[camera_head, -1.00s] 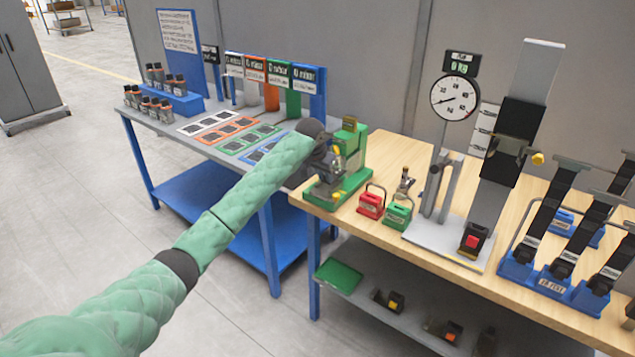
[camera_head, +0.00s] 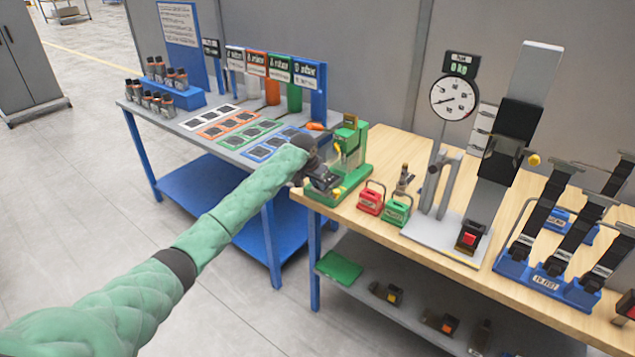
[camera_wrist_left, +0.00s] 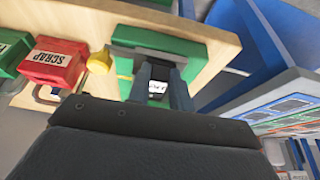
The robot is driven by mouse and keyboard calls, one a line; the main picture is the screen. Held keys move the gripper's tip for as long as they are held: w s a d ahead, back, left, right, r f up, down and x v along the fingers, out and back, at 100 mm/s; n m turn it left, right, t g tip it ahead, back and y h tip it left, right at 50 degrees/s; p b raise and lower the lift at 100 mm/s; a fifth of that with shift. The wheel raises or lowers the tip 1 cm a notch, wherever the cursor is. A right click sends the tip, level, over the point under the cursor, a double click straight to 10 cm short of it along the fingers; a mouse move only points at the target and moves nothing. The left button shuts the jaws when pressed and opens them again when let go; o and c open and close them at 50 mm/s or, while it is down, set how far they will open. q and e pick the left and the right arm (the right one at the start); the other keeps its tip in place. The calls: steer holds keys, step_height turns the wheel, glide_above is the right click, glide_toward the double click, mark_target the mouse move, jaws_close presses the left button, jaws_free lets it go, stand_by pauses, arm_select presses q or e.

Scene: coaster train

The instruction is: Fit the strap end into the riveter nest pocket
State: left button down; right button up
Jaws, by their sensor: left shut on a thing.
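The green riveter (camera_head: 350,162) stands at the left front corner of the wooden bench. In the left wrist view its green body (camera_wrist_left: 185,47) lies just beyond my fingers. My left gripper (camera_head: 328,182) is at the riveter's front left side, low and close to its base. It is shut on a small piece with a white printed label (camera_wrist_left: 157,88), which looks like the strap end; the fingers hide most of it. The nest pocket cannot be made out behind the gripper, and I cannot tell whether the piece touches it. My right gripper is not in view.
A red scrap box (camera_head: 371,200) and a green box (camera_head: 397,212) stand right of the riveter. A dial-gauge stand (camera_head: 447,240) and a blue strap rack (camera_head: 545,283) are farther right. The left table holds coloured mats (camera_head: 240,128).

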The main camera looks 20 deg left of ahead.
arm_select(q)
steer(key=shift+f, duration=0.1)
steer(key=c, duration=1.3)
jaws_free()
steer(key=shift+o, duration=0.2)
